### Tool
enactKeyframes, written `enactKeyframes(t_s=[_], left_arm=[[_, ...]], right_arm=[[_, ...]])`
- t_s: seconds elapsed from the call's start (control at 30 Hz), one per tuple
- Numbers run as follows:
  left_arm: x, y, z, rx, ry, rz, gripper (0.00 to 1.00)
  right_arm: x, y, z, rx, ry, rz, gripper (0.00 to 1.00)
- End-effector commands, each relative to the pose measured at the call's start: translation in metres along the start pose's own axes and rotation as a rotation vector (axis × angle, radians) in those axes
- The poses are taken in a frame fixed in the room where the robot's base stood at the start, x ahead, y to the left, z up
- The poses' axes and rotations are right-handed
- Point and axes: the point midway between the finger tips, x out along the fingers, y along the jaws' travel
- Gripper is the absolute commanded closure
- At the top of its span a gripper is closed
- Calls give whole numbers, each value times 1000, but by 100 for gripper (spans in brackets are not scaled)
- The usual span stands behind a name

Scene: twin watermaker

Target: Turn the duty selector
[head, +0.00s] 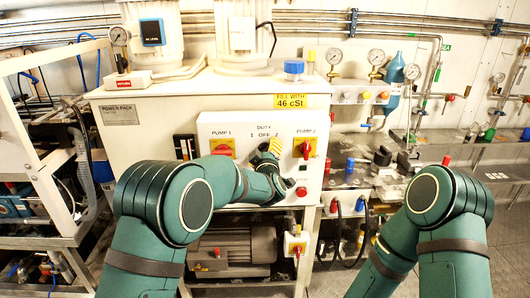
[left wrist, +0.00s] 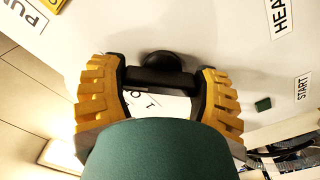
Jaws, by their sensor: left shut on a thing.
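The duty selector (left wrist: 163,77) is a black knob with a bar handle on the white control panel (head: 215,126). In the left wrist view its bar spans between the yellow ridged fingers of my left gripper (left wrist: 160,84), which is shut on it. In the head view my left gripper (head: 268,155) is at the panel just below the "DUTY 1 OFF 2" lettering, and it hides the knob there. Part of the white label below the knob shows between the fingers in the wrist view. The knob's pointed position cannot be read. My right gripper is out of view.
Red-and-yellow switches for Pump 1 (head: 222,147) and Pump 2 (head: 304,148) flank the selector. A red button (head: 301,191) sits below right. A blue-capped filler (head: 294,70) stands on the cabinet top. A cluttered bench (head: 350,178) lies to the right.

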Motion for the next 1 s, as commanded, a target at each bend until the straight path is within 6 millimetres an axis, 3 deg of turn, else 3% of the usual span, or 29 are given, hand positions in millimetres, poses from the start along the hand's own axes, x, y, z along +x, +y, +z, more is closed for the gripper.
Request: enactKeyframes(t_s=[0.37, 0.4, 0.47, 0.5, 0.8, 1.0], left_arm=[[-1, -2, 3, 8, -6, -3, 69], [-1, -2, 3, 8, -6, -3, 24], [-1, -2, 3, 8, -6, -2, 3], [-1, -2, 2, 7, -5, -2, 0], [-2, 0, 1, 6, -2, -1, 0], [-21, 0, 1, 6, -4, -1, 0]], right_arm=[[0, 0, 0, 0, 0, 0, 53], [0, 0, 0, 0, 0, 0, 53], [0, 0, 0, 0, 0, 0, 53], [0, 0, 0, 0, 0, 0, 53], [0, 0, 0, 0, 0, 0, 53], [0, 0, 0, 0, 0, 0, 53]])
